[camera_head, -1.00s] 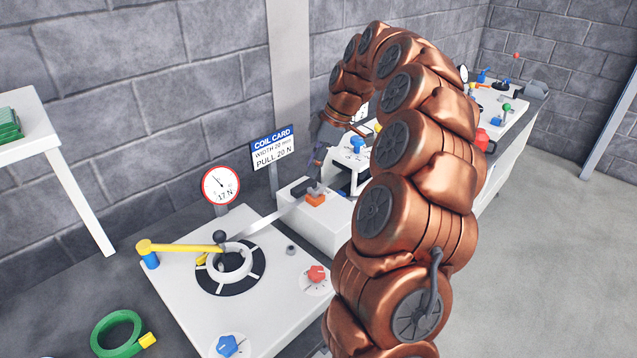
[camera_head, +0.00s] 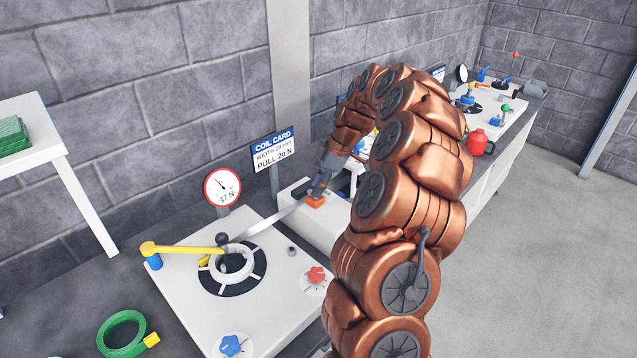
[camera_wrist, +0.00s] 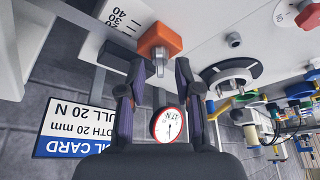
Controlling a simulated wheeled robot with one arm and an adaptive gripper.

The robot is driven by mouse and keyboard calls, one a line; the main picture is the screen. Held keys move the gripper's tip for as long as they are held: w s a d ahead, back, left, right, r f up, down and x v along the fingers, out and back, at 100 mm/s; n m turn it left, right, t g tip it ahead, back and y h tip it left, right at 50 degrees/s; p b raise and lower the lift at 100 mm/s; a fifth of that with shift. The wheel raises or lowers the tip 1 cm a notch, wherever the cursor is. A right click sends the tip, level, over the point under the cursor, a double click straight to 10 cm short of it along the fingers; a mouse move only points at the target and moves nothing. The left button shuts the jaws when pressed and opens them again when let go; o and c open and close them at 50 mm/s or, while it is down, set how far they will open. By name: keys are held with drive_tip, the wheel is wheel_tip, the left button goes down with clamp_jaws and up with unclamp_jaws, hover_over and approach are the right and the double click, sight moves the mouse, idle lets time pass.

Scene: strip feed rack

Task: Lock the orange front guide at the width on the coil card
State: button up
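The orange front guide (camera_head: 315,202) sits on the white feed block, at the end of the pale strip. In the wrist view the orange guide (camera_wrist: 160,40) has a grey metal lever or pin (camera_wrist: 160,64) pointing towards me. Beside it is a width scale (camera_wrist: 125,18) with 20, 30 and 40 visible. My gripper (camera_head: 321,186) is just above the guide. In the wrist view my gripper (camera_wrist: 154,80) is open, with the grey part between or just beyond its fingertips; contact cannot be told. The coil card (camera_head: 273,149) reads width 20 mm, pull 20 N.
A round gauge (camera_head: 222,187) reading about 17 N stands beside the coil card. A yellow arm (camera_head: 185,248), a white hub (camera_head: 233,262), a red knob (camera_head: 316,275) and a blue knob (camera_head: 231,345) are on the white table. The floor at right is clear.

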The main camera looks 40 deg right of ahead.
drive_tip(key=shift+a+f, duration=0.1)
drive_tip(key=shift+f, duration=0.15)
drive_tip(key=shift+c, duration=0.2)
clamp_jaws()
